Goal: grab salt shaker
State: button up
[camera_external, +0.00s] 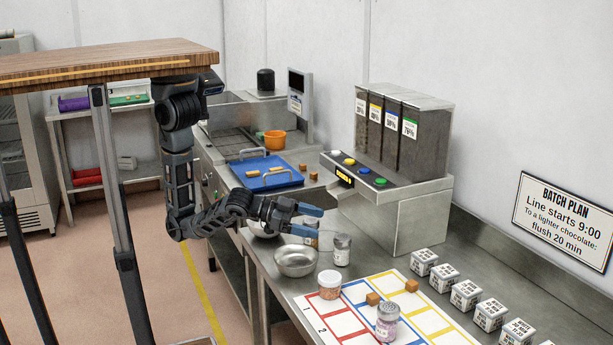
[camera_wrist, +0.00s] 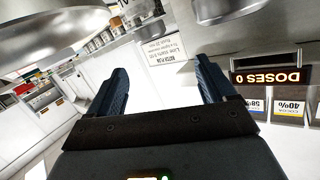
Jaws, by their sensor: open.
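My gripper (camera_external: 311,220) is open and empty above the steel counter, near the steel bowl (camera_external: 295,260). Its two fingers stand apart in the wrist view (camera_wrist: 162,68). A small clear jar with a grey lid and pale contents (camera_external: 342,249) stands upright to the right of the bowl, below and right of the fingertips. Another small jar (camera_external: 311,236) is partly hidden behind the fingers. A shaker with a grey-mauve lid and pinkish body (camera_external: 387,321) stands on the coloured grid mat. I cannot tell which is the salt shaker.
A jar of orange contents (camera_external: 330,284) and brown cubes (camera_external: 411,286) sit on the grid mat (camera_external: 433,322). Several labelled white boxes (camera_external: 466,294) line the right. A dispenser (camera_external: 420,215) stands behind; its display (camera_wrist: 270,77) shows at the wrist view's right. A blue tray (camera_external: 267,172) lies farther left.

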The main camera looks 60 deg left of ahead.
aim_at(335, 236)
jog(key=shift+w+d+f+n+g+y+p, duration=0.1)
jog(key=shift+w+d+f+n+g+p, duration=0.25)
jog(key=shift+w+d+f, duration=0.55)
jog(key=shift+w+d+f+n+g+y+p, duration=0.1)
jog(key=shift+w+d+f+n+p, duration=0.45)
jog(key=shift+w, duration=0.55)
jog(key=shift+w+d+f+n+g+y+p, duration=0.1)
jog(key=shift+w+d+f+n+g+p, duration=0.2)
jog(key=shift+w+d+f, duration=0.5)
jog(key=shift+w+r, duration=0.2)
jog(key=c, duration=1.1)
jog(key=shift+c, duration=0.4)
jog(key=shift+r, duration=0.1)
